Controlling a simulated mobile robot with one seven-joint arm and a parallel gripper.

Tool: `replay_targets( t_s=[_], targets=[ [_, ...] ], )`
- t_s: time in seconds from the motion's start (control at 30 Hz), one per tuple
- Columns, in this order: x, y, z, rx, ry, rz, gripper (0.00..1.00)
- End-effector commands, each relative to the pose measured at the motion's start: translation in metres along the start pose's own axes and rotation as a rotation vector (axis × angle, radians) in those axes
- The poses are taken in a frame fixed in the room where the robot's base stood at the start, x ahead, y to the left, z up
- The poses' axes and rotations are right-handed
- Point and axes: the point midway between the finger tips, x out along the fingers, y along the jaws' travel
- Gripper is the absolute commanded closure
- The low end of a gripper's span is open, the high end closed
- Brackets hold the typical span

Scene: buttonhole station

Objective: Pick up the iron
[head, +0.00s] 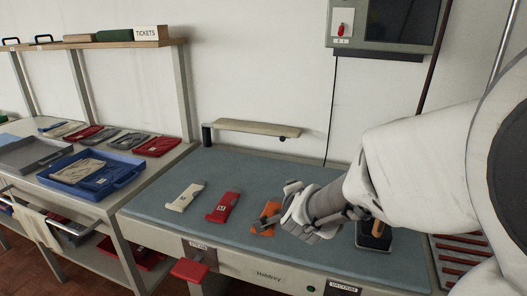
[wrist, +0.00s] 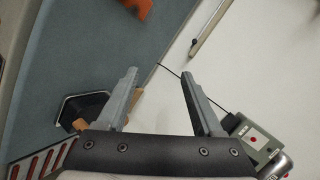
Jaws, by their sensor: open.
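The iron (head: 375,240) has a dark body and a wooden handle. It stands at the right end of the blue-grey pressing surface, partly hidden behind my arm. In the wrist view the iron (wrist: 84,104) shows at the lower left, partly behind one finger, with wooden parts beside that finger. My gripper (head: 280,206) is over the middle right of the surface, to the left of the iron and apart from it. In the wrist view my gripper (wrist: 159,74) has its two fingers spread with nothing held between them.
An orange piece (head: 267,215) lies close to my gripper, with red (head: 223,207) and cream (head: 184,197) pieces farther left. A narrow wooden board (head: 258,128) stands at the back. A slatted rack (head: 459,255) is right of the iron.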

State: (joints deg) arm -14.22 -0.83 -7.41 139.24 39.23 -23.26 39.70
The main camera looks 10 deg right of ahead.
Motion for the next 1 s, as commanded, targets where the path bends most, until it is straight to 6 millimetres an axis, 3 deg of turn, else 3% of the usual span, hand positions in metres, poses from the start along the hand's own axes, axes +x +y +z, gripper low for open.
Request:
replay_targets(
  t_s=[0.03, 0.2, 0.33, 0.5, 0.77, 1.0],
  targets=[
    [0.019, 0.018, -0.001, 0.059, 0.064, 0.004, 0.32],
    [0.052, 0.058, -0.025, 0.242, 0.326, -0.033, 0.32],
    [0.061, 0.089, -0.044, 0.327, 0.537, -0.096, 0.32],
    [0.055, 0.118, -0.061, 0.364, 0.768, -0.210, 0.32],
    [0.039, 0.132, -0.071, 0.357, 0.927, -0.329, 0.32],
    [0.057, 0.127, -0.104, 0.358, 0.943, -0.340, 0.32]
  ],
)
